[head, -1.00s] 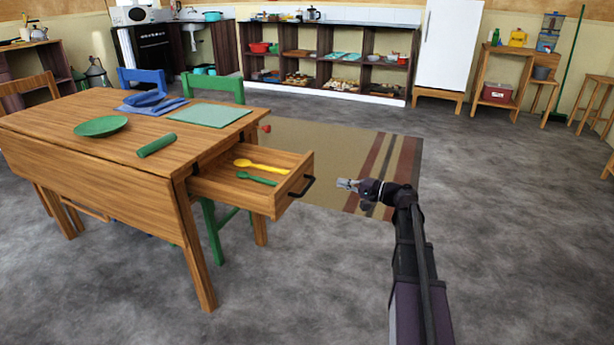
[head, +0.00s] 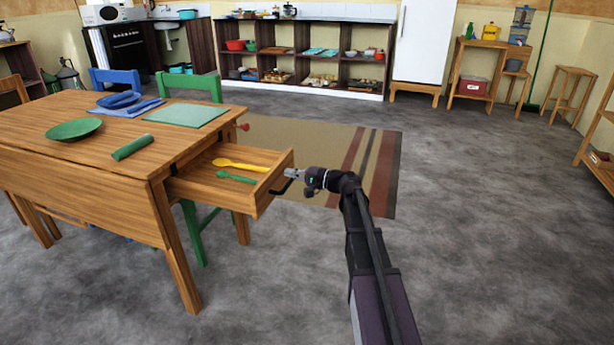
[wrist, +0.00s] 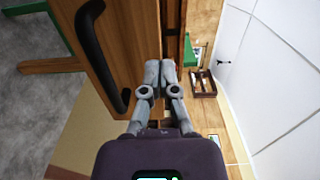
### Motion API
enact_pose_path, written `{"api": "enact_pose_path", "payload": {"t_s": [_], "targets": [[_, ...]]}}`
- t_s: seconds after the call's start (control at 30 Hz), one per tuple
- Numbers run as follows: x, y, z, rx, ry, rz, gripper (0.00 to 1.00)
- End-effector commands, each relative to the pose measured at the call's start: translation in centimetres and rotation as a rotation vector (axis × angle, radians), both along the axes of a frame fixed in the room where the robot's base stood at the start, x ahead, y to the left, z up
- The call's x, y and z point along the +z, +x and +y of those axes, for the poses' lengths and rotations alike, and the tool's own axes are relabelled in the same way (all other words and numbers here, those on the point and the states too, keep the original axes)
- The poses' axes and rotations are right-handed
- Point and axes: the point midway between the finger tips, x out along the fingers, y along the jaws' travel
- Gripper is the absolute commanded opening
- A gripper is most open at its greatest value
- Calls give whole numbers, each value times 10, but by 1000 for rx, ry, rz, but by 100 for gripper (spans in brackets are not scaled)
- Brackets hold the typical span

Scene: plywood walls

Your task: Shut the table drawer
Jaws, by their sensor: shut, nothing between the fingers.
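The table drawer (head: 232,180) is pulled out from the end of the wooden table (head: 90,165). A yellow spoon (head: 240,165) and a green spoon (head: 235,177) lie in it. Its dark handle (head: 285,185) is on the front panel; in the wrist view the handle (wrist: 88,45) curves beside my fingers. My gripper (head: 293,172) is shut and empty at the drawer's front panel, close to the handle. In the wrist view my gripper (wrist: 160,68) has its fingertips together near the panel's edge; I cannot tell whether they touch it.
On the tabletop are a green plate (head: 74,129), a green cylinder (head: 132,147) and a green mat (head: 187,115). A green chair (head: 190,88) and a blue chair (head: 127,78) stand at the table. A striped rug (head: 330,150) lies behind my gripper.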

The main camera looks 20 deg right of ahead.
Motion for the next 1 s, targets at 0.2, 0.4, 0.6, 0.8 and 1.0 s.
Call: {"api": "enact_pose_path", "payload": {"t_s": [0.2, 0.4, 0.6, 0.8, 1.0], "targets": [[0, 15, 20, 1, 0, 0, 0], [0, 19, 26, 0, 0, 0, 0], [0, 20, 27, 0, 0, 0, 0], [0, 20, 23, -1, 0, 0, 0], [0, 23, 26, -5, 0, 0, 0]]}}
